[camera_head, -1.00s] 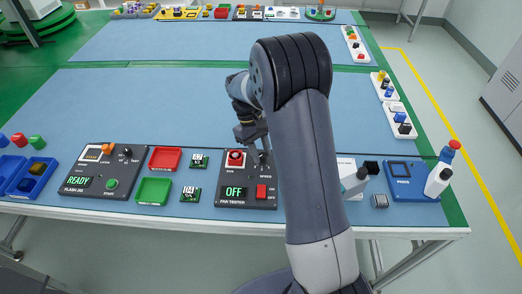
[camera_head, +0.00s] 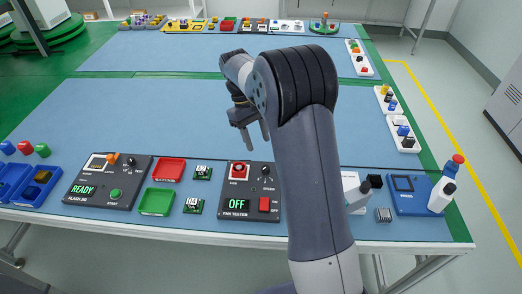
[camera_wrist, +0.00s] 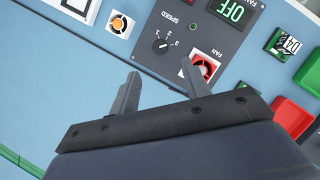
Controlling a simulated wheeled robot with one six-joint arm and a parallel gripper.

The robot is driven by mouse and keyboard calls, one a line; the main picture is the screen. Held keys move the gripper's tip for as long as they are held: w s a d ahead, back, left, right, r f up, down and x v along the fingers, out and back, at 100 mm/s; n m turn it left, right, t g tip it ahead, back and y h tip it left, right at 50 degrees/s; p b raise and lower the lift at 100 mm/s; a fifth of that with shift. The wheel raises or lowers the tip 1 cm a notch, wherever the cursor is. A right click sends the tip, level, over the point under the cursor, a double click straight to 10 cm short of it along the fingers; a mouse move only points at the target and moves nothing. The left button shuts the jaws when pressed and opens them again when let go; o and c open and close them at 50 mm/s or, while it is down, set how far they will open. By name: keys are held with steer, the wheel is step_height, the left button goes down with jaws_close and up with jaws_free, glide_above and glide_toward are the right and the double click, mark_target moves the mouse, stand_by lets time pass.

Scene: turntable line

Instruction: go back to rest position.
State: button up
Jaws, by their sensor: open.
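My gripper (camera_head: 256,138) is open and empty, raised above the blue table just beyond the back edge of the fan tester (camera_head: 249,207). Its display reads OFF, with a red switch at its lower right. In the wrist view, my two gripper fingers (camera_wrist: 160,70) stand apart with nothing between them. The fan tester (camera_wrist: 178,20) lies below them there, with a speed knob and a red fan socket (camera_wrist: 204,64); the right finger partly covers the socket. My arm hides part of the table to the tester's right in the head view.
Left of the tester are green boards (camera_head: 193,206), a red tray (camera_head: 169,169), a green tray (camera_head: 156,201) and the flash jig (camera_head: 107,187). Right of my arm are a blue device (camera_head: 405,186) and a bottle (camera_head: 440,195). The table's middle (camera_head: 150,115) is clear.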

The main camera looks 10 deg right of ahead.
mark_target(266, 167)
steer(key=shift+v, duration=0.8)
steer(key=shift+f, duration=0.15)
steer(key=x, duration=1)
steer(key=shift+s+d+f, duration=0.1)
steer(key=shift+s+f, duration=0.1)
steer(key=shift+f, duration=0.1)
steer(key=shift+n+b, duration=0.3)
steer(key=shift+b, duration=0.1)
steer(key=shift+r, duration=0.1)
